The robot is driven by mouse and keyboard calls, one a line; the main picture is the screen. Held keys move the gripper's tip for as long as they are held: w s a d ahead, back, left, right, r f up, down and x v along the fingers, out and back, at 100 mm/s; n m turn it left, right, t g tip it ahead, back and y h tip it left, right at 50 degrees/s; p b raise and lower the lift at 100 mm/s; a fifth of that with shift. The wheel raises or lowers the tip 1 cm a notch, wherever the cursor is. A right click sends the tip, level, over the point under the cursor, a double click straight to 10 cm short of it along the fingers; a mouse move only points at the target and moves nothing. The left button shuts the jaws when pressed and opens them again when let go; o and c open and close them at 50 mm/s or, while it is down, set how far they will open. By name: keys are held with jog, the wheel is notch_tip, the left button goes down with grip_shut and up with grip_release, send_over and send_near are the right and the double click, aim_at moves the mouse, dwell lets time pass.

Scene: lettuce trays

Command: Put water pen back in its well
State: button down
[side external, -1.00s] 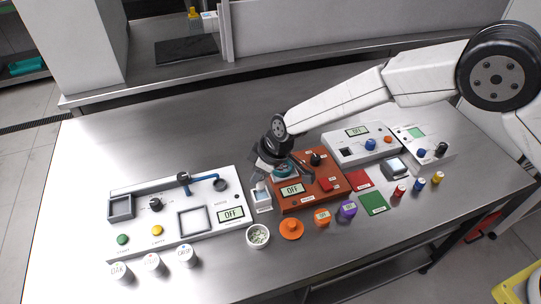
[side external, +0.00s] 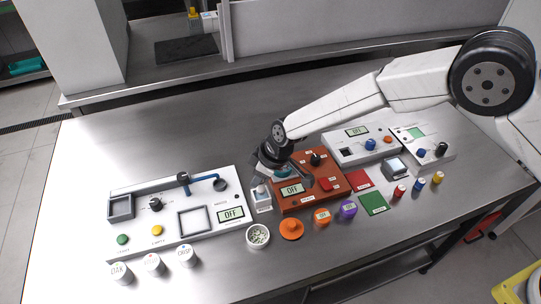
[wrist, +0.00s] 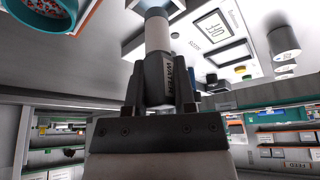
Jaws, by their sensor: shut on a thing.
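My gripper (wrist: 160,88) is shut on the water pen (wrist: 157,72), a dark cylinder marked WATER with a pale grey end, in the wrist view. The pen stands along the fingers, its pale end beyond them. In the side view my gripper (side external: 275,165) hangs over the left rear part of the orange-brown console (side external: 315,193); the pen cannot be made out there. A small white holder (side external: 262,199) with a label stands just left of that console, close in front of my gripper. I cannot tell whether this is the pen's well.
A white console (side external: 168,237) with a blue arm and OFF display lies left. A bowl of pale green bits (side external: 258,236), an orange lid (side external: 291,229) and small pots stand in front. Other white consoles (side external: 360,146) stand right.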

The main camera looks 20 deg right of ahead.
jog(key=shift+f, duration=1.85)
dwell(0.6)
jog(key=shift+c, duration=1.8)
grip_release()
jog(key=shift+r, duration=0.15)
jog(key=shift+r, duration=3.65)
notch_tip(320, 180, up, 9)
jog(key=shift+r, duration=0.15)
jog(key=shift+d, duration=0.1)
